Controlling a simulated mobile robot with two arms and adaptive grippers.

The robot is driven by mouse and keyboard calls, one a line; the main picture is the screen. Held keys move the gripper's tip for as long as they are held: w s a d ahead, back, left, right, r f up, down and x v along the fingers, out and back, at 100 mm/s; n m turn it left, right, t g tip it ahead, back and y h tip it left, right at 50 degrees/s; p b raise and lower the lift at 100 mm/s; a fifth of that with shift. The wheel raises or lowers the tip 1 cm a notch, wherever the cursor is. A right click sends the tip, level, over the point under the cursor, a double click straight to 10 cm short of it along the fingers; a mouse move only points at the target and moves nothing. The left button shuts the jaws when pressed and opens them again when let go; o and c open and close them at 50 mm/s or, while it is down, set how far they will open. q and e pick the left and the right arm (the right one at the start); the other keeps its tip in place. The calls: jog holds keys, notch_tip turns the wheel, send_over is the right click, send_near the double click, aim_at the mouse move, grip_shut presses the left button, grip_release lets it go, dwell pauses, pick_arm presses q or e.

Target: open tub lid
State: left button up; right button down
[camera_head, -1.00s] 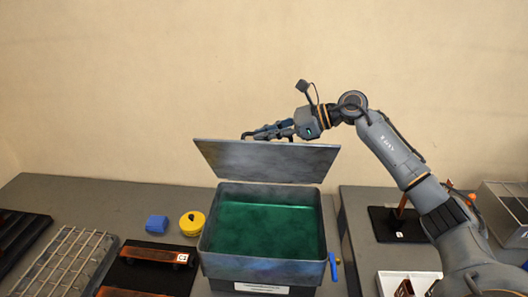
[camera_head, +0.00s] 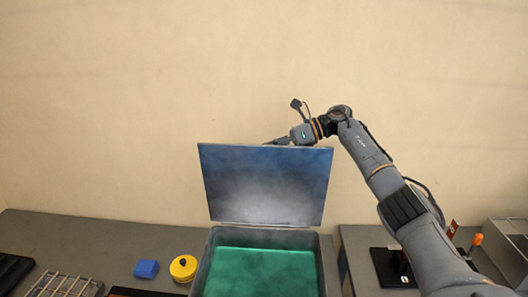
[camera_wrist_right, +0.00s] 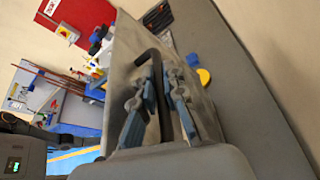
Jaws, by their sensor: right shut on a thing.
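The tub (camera_head: 206,262) stands on the bench and holds green liquid (camera_head: 262,275). Its flat grey metal lid (camera_head: 265,185) stands steeply raised at the tub's back edge, with its inner face toward the head camera. My right gripper (camera_wrist_right: 161,78) is shut on the dark bent lid handle (camera_wrist_right: 146,58) on the lid's outer side; the lid plate also shows in the wrist view (camera_wrist_right: 122,60). In the head view the lid hides the fingers and handle, and only the wrist shows above its top edge. My left gripper is out of view.
A blue block (camera_head: 146,268) and a yellow round container (camera_head: 183,267) stand left of the tub. A wire rack (camera_head: 72,287) lies farther left. A black stand (camera_head: 392,267) and grey box (camera_head: 505,240) are at right. A plain wall is behind.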

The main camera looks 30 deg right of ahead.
jog(key=shift+w+d+f, duration=0.25)
jog(key=shift+w+f, duration=0.05)
jog(key=shift+w, duration=0.05)
dwell(0.4)
jog(key=c, duration=1.7)
grip_release()
jog(key=shift+w, duration=0.15)
jog(key=shift+d, duration=0.1)
jog(key=shift+v, duration=3.7)
jog(key=shift+d, duration=0.1)
